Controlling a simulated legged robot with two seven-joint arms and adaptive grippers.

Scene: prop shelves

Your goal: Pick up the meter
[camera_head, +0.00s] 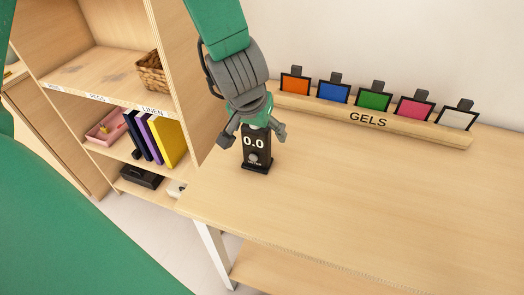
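The meter is a small black upright box (257,158) with a white "0.0" readout and a round knob. It stands on the wooden table (360,215) near its left edge. My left gripper (253,136) comes down from above, directly over the meter. Its two grey fingers are spread apart, one at each side of the meter's upper part, with gaps visible. The meter's top end is partly hidden by the gripper. My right gripper is not in view.
A wooden rack labelled "GELS" (400,124) holds several coloured framed gels at the table's back. Left of the table, a wooden shelf (95,75) holds a wicker basket (150,73), coloured binders (165,140) and a pink tray (106,128). The table's right and front are clear.

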